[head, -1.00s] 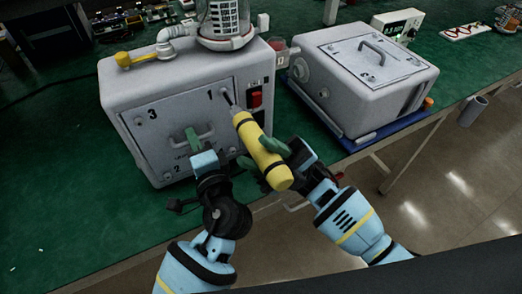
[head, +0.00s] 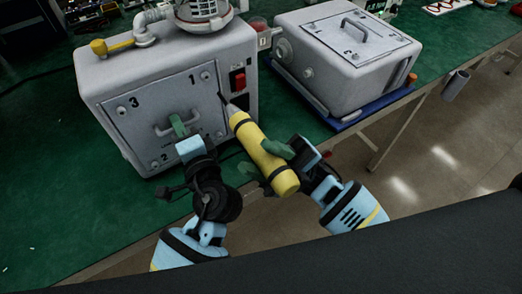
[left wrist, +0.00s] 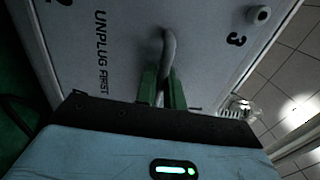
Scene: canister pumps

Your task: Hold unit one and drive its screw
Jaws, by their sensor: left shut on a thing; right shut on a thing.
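Unit one, a grey box (head: 135,75), stands on the green bench, its front panel (head: 150,112) marked 1, 2 and 3. My left gripper (head: 179,127) is shut on the panel's handle (head: 163,130); the left wrist view shows its green fingers (left wrist: 163,88) on both sides of the grey handle (left wrist: 168,48). My right gripper (head: 278,160) is shut on a yellow power screwdriver (head: 256,142). The driver's dark tip points up-left at the panel's right edge, below and right of the screw (head: 205,76) by the 1. I cannot tell whether the tip touches anything.
A second grey unit (head: 345,60) sits on a blue base (head: 372,110) to the right. A red switch (head: 238,80) is on unit one beside the panel. A yellow-handled pipe (head: 120,44) and a caged canister (head: 203,10) are on top. The bench's front edge runs below both units.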

